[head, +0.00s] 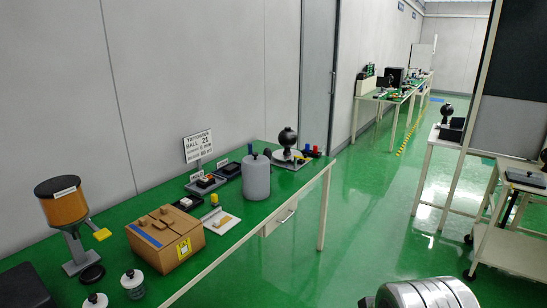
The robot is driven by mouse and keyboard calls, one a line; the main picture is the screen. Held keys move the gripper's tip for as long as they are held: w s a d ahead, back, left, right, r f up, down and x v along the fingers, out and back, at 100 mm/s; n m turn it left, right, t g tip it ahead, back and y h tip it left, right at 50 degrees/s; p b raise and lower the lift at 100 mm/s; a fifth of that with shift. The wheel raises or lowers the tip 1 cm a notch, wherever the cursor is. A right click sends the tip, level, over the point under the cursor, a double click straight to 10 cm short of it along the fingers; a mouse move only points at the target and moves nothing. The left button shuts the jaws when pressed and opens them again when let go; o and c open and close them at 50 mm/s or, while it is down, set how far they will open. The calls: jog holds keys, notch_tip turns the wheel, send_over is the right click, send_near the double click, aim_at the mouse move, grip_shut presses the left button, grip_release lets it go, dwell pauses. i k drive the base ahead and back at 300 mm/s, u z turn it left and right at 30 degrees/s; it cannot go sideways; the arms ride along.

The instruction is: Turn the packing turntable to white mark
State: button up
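A pale round disc (279,158) lies at the far end of the green bench and may be the packing turntable. My gripper is not in view.
The green bench (262,217) holds a grey canister (256,178), a cardboard box (179,252), an orange hopper (64,207) and white jars (133,289). The green floor (375,220) right of it is open. A trolley (508,248) stands right.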

aim_at(287, 138)
jog(key=z, duration=0.1)
jog(key=i, duration=1.55)
jog(key=z, duration=0.15)
